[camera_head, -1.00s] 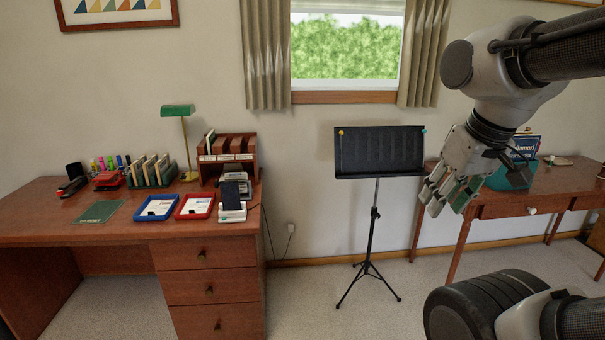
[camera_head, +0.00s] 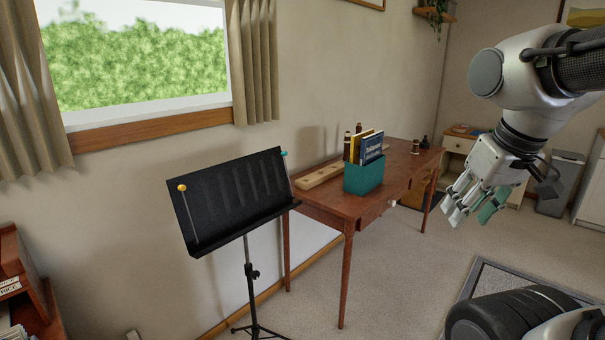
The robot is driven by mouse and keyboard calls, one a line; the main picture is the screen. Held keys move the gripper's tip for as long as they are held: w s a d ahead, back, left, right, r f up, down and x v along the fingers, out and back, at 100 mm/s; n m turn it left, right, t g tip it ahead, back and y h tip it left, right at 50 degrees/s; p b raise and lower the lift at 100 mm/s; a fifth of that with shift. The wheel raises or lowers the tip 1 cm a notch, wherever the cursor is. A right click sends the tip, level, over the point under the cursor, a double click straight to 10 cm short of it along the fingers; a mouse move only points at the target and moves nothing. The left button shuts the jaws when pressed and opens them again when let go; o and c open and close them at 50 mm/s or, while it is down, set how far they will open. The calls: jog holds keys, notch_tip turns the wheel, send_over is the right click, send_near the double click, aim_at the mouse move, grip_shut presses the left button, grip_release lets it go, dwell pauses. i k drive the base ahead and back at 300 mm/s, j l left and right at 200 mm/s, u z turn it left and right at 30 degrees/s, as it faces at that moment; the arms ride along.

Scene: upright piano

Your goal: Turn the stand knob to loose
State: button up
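The black music stand (camera_head: 236,199) stands on the carpet left of centre, in front of the wall. Its desk is tilted, with a yellow ball-tipped rod at the left and a teal-tipped one at the right. A small dark knob (camera_head: 254,273) sticks out from the stand's pole below the desk; its setting is too small to tell. My gripper (camera_head: 467,212) hangs in the air at the right, well apart from the stand.
A wooden side table (camera_head: 345,205) stands just right of the stand, bearing a teal box (camera_head: 364,177) with books and a wooden tray (camera_head: 318,175). A desk organizer (camera_head: 22,262) is at the left edge. Carpet is free at centre right, before a grey mat (camera_head: 520,290).

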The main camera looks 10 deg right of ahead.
aim_at(255, 275)
jog(key=i+j+z, duration=0.35)
jog(key=i, duration=0.15)
jog(key=i+j+z, duration=0.35)
jog(key=i+j, duration=0.15)
jog(key=i, duration=0.3)
jog(key=k+u, duration=0.35)
jog(key=u, duration=0.15)
jog(key=k+j+u, duration=0.25)
jog(key=u, duration=0.25)
jog(key=k, duration=0.1)
